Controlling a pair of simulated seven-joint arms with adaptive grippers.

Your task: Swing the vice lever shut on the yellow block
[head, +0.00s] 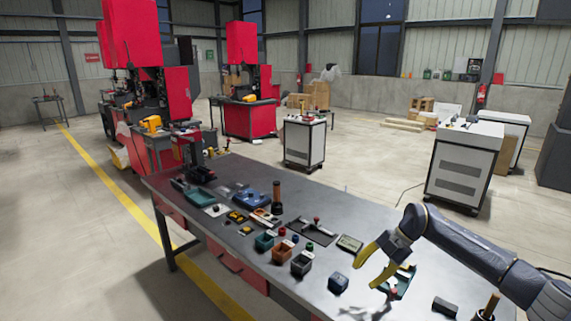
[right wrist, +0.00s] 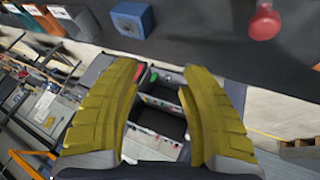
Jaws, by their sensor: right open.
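My right gripper (head: 364,276) hangs above the right part of the bench, its two yellow fingers spread apart with nothing between them. In the right wrist view its fingers (right wrist: 160,100) frame an empty gap. A green fixture (head: 407,277), which looks like the vice, sits on the bench just right of and below the fingers, partly hidden by them. A red knob (head: 393,292), apparently the lever's end, shows at its front; a red knob (right wrist: 264,22) also shows in the right wrist view. I cannot make out the yellow block by the fixture. My left gripper is out of view.
A blue block (head: 338,284) stands left of the gripper near the bench's front edge. Small bins (head: 301,263) stand farther left. A black plate with a red-knobbed part (head: 317,220) lies behind them. A black block (head: 445,306) lies to the right. Bare bench surrounds the blue block.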

